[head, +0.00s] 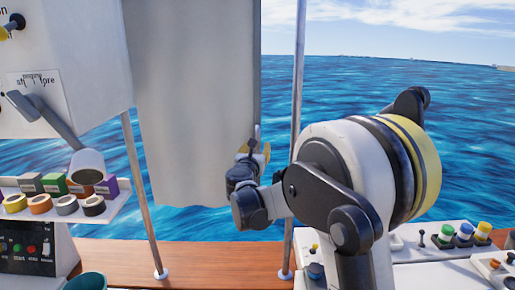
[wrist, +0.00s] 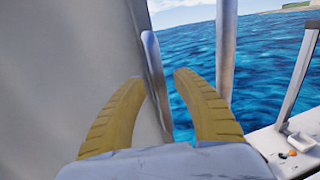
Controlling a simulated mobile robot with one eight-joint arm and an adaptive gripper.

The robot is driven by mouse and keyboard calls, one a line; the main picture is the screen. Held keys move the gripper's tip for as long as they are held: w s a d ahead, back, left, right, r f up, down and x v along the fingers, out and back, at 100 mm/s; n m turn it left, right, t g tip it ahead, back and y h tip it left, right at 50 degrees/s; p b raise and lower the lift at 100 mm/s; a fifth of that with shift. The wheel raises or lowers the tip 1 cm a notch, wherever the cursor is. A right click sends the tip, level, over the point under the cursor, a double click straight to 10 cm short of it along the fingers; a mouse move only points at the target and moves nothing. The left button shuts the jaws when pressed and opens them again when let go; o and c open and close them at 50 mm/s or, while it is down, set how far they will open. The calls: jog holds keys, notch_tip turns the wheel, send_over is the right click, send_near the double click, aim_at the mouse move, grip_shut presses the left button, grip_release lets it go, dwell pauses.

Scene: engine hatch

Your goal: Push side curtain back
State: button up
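The side curtain (head: 195,100) is a large grey sheet hanging at the middle left of the head view. It also fills the left of the wrist view (wrist: 60,70). My gripper (head: 259,145) is at the curtain's right edge, low down. In the wrist view its two yellow, ridged fingers (wrist: 159,80) are spread apart. A grey metal bar (wrist: 154,65) at the curtain's edge shows between the fingers. The left finger overlaps the curtain in the picture; I cannot tell whether anything touches.
A metal pole (head: 298,80) stands right of the curtain, and another post (head: 143,190) stands at its left. A rack of coloured rolls (head: 65,200) is at the left. A control panel (head: 440,245) is at the lower right. Open water lies beyond the wooden ledge (head: 215,258).

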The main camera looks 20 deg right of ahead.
grip_shut()
jog(key=w+a, duration=0.4)
jog(key=a, duration=0.6)
jog(key=w+a+b, duration=0.1)
jog(key=w+a, duration=0.3)
jog(key=a, duration=0.6)
jog(key=w+a+b, duration=0.1)
jog(key=w+a, duration=0.3)
jog(key=a, duration=0.6)
jog(key=shift+w, duration=0.25)
jog(key=shift+a, duration=0.15)
grip_release()
jog(key=shift+a, duration=0.15)
jog(key=shift+d, duration=0.2)
